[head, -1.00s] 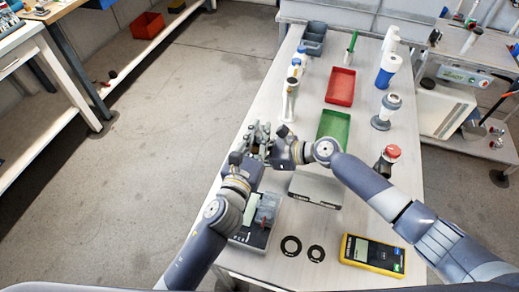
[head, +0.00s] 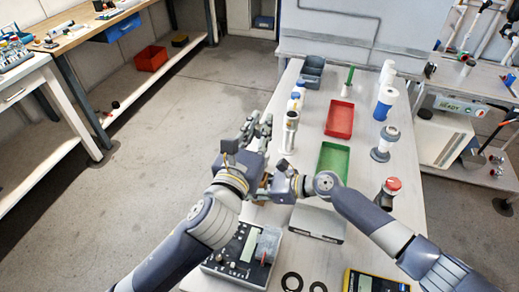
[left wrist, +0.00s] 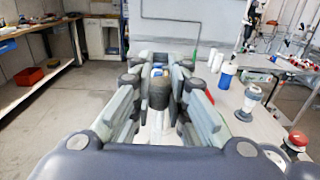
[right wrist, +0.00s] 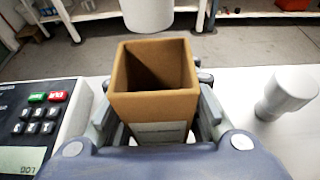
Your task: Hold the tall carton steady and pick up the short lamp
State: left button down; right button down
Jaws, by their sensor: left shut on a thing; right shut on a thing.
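The tall carton (right wrist: 155,112) is a brown, open-topped square box standing upright in the right wrist view. My right gripper (head: 282,184) is shut around it; in the head view my arms mostly hide the carton. My left gripper (head: 258,132) is raised above and beyond the right one. It is shut on the short lamp, whose dark grey-brown end (left wrist: 158,92) shows between the fingers in the left wrist view. A pale round body (right wrist: 160,14), seemingly the lamp's lower part, hangs above the carton's mouth, apart from it. The carton's inside looks empty as far as visible.
A grey device with keys (head: 240,256) stands at the near left of the table. A green tray (head: 333,160) and red tray (head: 340,117) lie beyond. Bottles (head: 385,100) and a red-capped jar (head: 388,190) line the right side. A yellow meter (head: 370,281) lies near.

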pick_arm(q)
jog(key=shift+r, duration=2.15)
pick_arm(e)
jog(key=c, duration=1.2)
grip_release()
jog(key=shift+o, duration=0.2)
